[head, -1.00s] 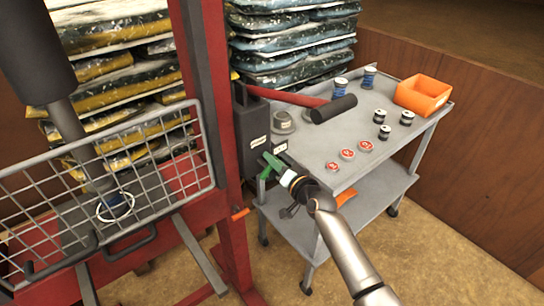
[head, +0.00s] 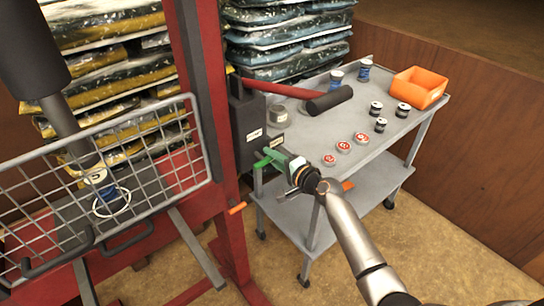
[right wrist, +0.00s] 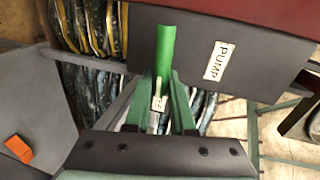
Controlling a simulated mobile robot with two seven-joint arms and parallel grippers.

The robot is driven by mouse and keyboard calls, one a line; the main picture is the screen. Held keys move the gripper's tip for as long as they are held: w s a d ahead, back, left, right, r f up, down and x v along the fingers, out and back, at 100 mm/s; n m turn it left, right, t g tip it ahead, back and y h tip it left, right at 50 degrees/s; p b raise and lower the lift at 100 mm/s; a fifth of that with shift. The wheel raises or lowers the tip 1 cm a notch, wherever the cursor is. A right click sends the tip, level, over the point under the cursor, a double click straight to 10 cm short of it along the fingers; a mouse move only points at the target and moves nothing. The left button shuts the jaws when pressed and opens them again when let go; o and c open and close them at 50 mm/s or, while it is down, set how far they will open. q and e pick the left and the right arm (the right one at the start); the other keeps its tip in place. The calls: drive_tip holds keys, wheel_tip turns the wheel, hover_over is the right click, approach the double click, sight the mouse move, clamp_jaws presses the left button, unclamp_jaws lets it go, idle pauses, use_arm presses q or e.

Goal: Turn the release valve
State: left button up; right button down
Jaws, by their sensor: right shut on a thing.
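The release valve's green handle (head: 262,161) sticks out low on the dark pump box (head: 248,125) on the red press frame. My right gripper (head: 277,158) comes in from the lower right and is shut on the handle. In the right wrist view the green handle (right wrist: 165,50) rises between the two green fingers (right wrist: 160,98). A small white label, partly hidden, shows between the fingers. The box (right wrist: 197,50) there carries a "PUMP" label. The handle's joint with the box is hidden.
A grey cart (head: 371,133) stands close on the right, holding cans, red-topped tins and an orange bin (head: 418,88). A black-gripped red lever (head: 285,90) reaches over it. A wire guard (head: 100,190) is at left. Stacked bags (head: 285,40) stand behind.

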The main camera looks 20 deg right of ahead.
idle(0.4)
drive_tip(key=c, duration=0.8)
unclamp_jaws()
drive_tip(key=shift+o, duration=0.2)
drive_tip(key=shift+s, duration=0.1)
drive_tip(key=v, duration=1.2)
drive_tip(key=shift+d+p, duration=0.15)
drive_tip(key=shift+p, duration=0.3)
drive_tip(key=shift+s, duration=0.15)
